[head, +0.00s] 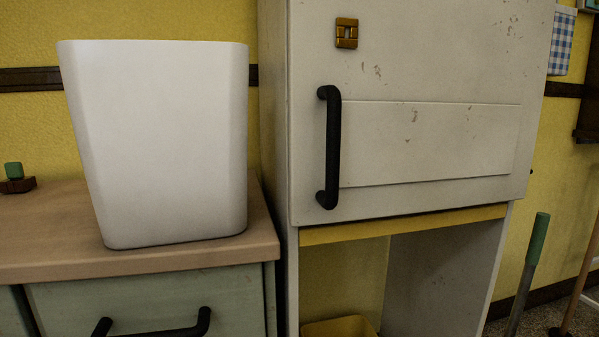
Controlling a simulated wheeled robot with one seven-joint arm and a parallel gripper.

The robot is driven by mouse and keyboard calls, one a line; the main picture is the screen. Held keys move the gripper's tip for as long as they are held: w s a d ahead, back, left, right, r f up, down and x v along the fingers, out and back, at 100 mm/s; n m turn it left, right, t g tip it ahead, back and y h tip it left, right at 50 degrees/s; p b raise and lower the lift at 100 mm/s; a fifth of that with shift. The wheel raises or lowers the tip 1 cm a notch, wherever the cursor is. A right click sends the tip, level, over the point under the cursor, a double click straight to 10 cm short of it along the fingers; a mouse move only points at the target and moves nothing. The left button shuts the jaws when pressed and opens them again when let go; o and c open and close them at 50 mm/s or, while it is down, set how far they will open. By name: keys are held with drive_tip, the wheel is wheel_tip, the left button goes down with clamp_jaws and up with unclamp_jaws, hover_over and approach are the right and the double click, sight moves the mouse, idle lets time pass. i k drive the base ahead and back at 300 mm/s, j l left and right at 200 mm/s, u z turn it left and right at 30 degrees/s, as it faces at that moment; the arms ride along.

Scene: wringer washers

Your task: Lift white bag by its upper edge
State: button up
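A white, bag-like container (165,145) stands upright on the wooden counter (40,240) at the left of the head view. It tapers toward its base and has rounded corners. Its upper edge (153,41) is level and lies near the top of the picture. Its inside is hidden from this angle. My gripper is not in view.
A worn white cabinet (420,60) with a black vertical handle (329,147) stands close to the container's right. Below the counter is a green drawer with a black handle (155,330). A small green-topped object (14,178) sits at the counter's left.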

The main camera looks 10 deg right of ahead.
sight(160, 126)
drive_tip(key=j+u, duration=0.1)
drive_tip(key=j, duration=1.35)
drive_tip(key=k, duration=0.05)
